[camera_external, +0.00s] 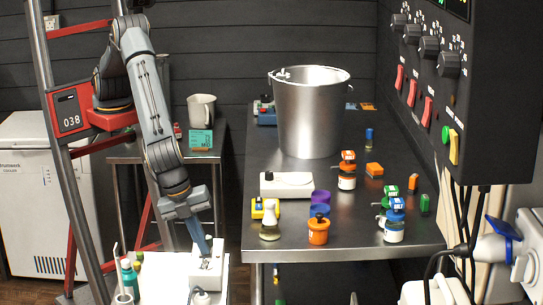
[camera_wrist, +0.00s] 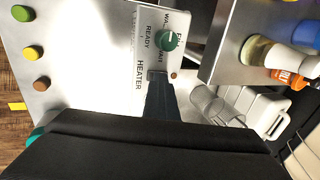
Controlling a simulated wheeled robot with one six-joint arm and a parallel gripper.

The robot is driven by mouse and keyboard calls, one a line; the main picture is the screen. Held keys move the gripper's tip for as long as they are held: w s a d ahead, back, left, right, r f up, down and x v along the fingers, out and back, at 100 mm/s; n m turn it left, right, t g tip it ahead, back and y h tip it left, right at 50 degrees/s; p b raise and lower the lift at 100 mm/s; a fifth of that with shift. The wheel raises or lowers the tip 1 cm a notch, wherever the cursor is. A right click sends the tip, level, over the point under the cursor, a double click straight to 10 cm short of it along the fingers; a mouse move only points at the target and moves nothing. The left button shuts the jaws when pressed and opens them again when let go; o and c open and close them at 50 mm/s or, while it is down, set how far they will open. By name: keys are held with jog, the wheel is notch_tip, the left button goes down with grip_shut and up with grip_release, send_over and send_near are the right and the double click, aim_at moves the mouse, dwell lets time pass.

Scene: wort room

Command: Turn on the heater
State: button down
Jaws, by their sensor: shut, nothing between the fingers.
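The heater (camera_external: 203,284) is a small white box with a plug-like grey part at its front, low in the external view. In the wrist view its white panel (camera_wrist: 118,50) carries the words HEATER and READY and a round green part (camera_wrist: 167,40). A small grey switch-like part (camera_wrist: 152,74) and a small brown dot sit beside the lettering. My gripper (camera_external: 204,250) points down onto the top of the box. In the wrist view its shut, empty fingers (camera_wrist: 158,80) end at or very close to the switch-like part. Contact and switch position cannot be told.
A metal table (camera_external: 345,240) stands right of the heater, with a steel bucket (camera_external: 312,115), bottles and a white box (camera_external: 287,184). A black control panel (camera_external: 435,90) with knobs and red switches hangs at the right. Bottles stand left of the heater.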

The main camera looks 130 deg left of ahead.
jog(key=shift+s+d+f, duration=0.2)
jog(key=shift+s+d, duration=0.05)
jog(key=shift+s, duration=0.05)
jog(key=shift+d+r, duration=0.1)
jog(key=shift+r, duration=0.2)
jog(key=b+v, duration=0.1)
jog(key=v, duration=1.2)
jog(key=shift+r, duration=0.4)
jog(key=shift+w+b, duration=0.15)
jog(key=shift+b, duration=0.5)
jog(key=b, duration=0.1)
jog(key=a+b, duration=0.1)
jog(key=b, duration=0.1)
jog(key=shift+w+a+r, duration=0.1)
jog(key=shift+w+r, duration=0.05)
jog(key=shift+w, duration=0.15)
